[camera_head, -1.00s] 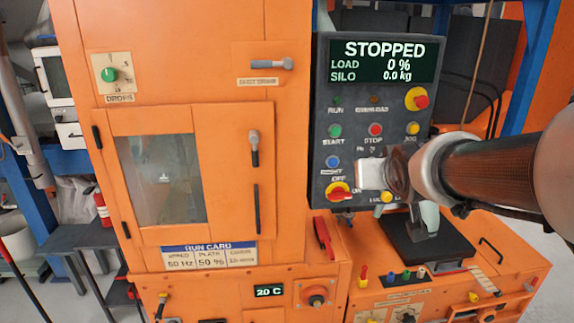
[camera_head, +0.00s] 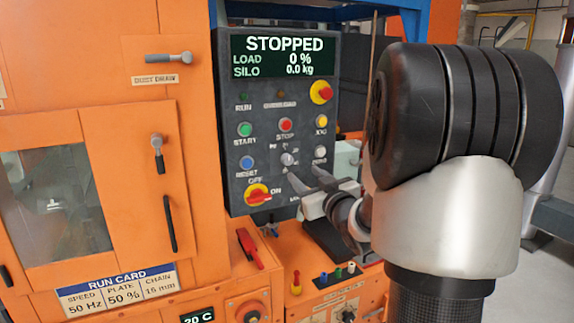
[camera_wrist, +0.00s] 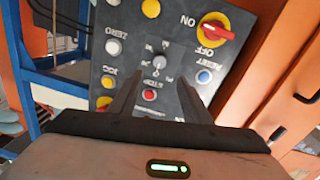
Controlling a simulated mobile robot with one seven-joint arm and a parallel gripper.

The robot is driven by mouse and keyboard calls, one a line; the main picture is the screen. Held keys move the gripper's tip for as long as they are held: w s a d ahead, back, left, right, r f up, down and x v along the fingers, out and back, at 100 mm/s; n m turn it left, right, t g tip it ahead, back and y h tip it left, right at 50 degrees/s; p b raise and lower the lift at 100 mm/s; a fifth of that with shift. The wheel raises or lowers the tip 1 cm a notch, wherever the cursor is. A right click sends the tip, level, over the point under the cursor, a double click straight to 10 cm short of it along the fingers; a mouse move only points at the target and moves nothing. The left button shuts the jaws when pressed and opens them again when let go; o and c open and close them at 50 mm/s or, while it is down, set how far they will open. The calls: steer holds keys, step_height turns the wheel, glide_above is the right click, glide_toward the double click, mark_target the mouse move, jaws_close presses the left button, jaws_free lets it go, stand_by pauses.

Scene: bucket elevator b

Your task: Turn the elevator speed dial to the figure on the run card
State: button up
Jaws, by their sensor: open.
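The speed dial (camera_head: 288,159) is a small grey knob on the dark control panel (camera_head: 237,201), below the red STOP button. Its setting is too small to read. In the wrist view the dial (camera_wrist: 158,62) shows upside down, ahead of and between the fingers. My gripper (camera_head: 299,178) is open and empty, its fingers pointing at the panel just below the dial; it also shows in the wrist view (camera_wrist: 160,80).
The display (camera_head: 284,58) reads STOPPED, load 0 %, silo 0.0 kg. Close around the dial are the STOP button (camera_head: 285,125), the RESET button (camera_head: 247,162) and the red-yellow ON/OFF switch (camera_head: 257,195). Orange machinery stands below the panel.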

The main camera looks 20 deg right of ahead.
mark_target(288, 160)
steer(key=w, duration=1.1)
steer(key=shift+d, duration=0.15)
steer(key=shift+s, duration=0.1)
steer(key=c, duration=1)
steer(key=shift+c, duration=0.2)
